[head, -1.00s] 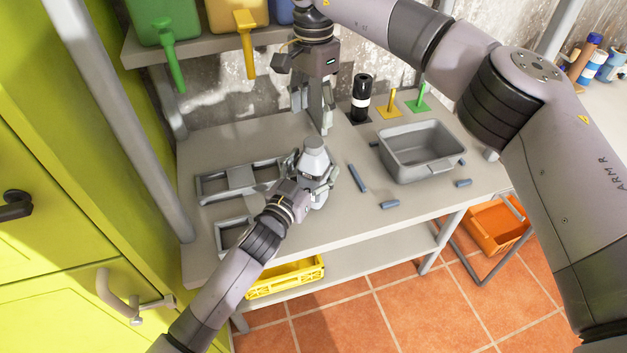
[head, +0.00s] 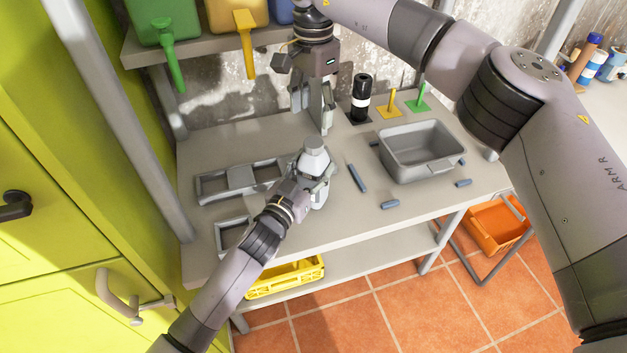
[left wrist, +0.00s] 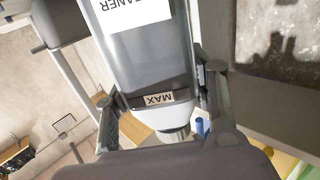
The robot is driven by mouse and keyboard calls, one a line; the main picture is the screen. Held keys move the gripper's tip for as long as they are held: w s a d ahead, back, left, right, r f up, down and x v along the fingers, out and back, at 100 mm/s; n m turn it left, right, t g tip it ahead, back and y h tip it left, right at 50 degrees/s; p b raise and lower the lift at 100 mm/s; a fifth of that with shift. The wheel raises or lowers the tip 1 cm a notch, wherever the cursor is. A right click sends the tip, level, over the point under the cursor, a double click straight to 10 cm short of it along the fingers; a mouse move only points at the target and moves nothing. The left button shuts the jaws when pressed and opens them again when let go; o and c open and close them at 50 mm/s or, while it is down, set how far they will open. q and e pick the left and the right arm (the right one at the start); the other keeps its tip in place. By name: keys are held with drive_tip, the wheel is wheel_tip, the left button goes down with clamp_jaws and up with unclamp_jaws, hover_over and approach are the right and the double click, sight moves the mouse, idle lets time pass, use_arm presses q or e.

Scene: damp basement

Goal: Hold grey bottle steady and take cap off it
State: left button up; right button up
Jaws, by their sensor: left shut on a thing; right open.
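The grey bottle (head: 315,160) stands on the table, with a pale cap (head: 315,142) on top. My left gripper (head: 316,180) is shut around the bottle's body. In the left wrist view the grey bottle (left wrist: 150,60) appears upside down between the fingers, with a white label and a "MAX" mark. My right gripper (head: 318,117) is open and empty, pointing down just behind and above the bottle in the head view, apart from the cap.
A grey bin (head: 442,174) stands to the right, with several small blue pieces (head: 357,178) around it. Grey frames (head: 208,188) lie to the left. A black bottle (head: 361,85) and yellow and green stands (head: 389,111) are at the back. A shelf (head: 190,42) hangs above.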

sight(314, 142)
drive_tip(key=m, duration=0.4)
drive_tip(key=shift+m, duration=0.3)
drive_tip(key=m, duration=1.4)
drive_tip(key=shift+m, duration=0.3)
drive_tip(key=m, duration=1)
drive_tip(key=shift+m, duration=0.4)
drive_tip(key=m, duration=0.9)
drive_tip(key=shift+m, duration=0.3)
drive_tip(key=shift+f+m, duration=0.3)
drive_tip(key=shift+m, duration=0.1)
wheel_tip(314, 142, down, 8)
drive_tip(key=shift+r, duration=0.25)
